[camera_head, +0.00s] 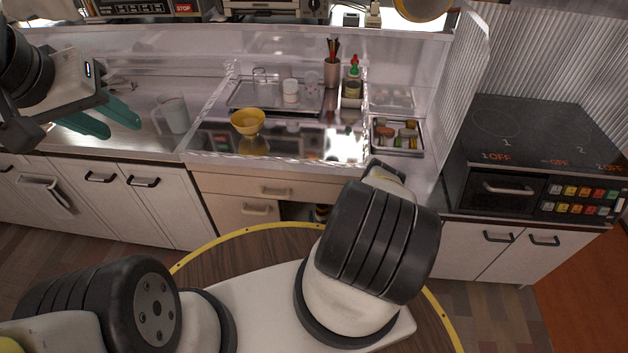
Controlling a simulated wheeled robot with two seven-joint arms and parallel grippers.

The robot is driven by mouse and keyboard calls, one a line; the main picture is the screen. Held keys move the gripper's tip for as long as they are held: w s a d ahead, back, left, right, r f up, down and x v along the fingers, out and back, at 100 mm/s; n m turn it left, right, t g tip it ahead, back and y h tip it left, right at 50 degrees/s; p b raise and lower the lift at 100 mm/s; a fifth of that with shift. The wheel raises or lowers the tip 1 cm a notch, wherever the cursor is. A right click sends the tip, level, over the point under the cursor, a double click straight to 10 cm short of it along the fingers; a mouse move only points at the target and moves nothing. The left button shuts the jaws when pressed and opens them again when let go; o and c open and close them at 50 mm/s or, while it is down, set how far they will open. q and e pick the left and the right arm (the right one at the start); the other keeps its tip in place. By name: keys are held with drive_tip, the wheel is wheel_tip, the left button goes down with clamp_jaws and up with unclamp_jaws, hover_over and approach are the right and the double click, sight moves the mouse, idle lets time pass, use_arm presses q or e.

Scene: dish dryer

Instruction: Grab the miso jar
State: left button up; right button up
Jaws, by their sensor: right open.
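I cannot tell for sure which item is the miso jar. Several small containers with brown, yellow and green tops sit in a tray (397,152) at the right of the counter.
A yellow bowl (247,121) stands on the glossy middle counter. A clear pitcher (171,116) is near my left gripper. Glasses stand on a rack (247,101) at the back. A utensil holder (332,72) is behind. A stove (535,130) and ribbed partition bound the right side.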

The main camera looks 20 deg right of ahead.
sight(323, 210)
drive_tip(key=x, duration=0.6)
drive_tip(key=shift+d, duration=0.25)
clamp_jaws()
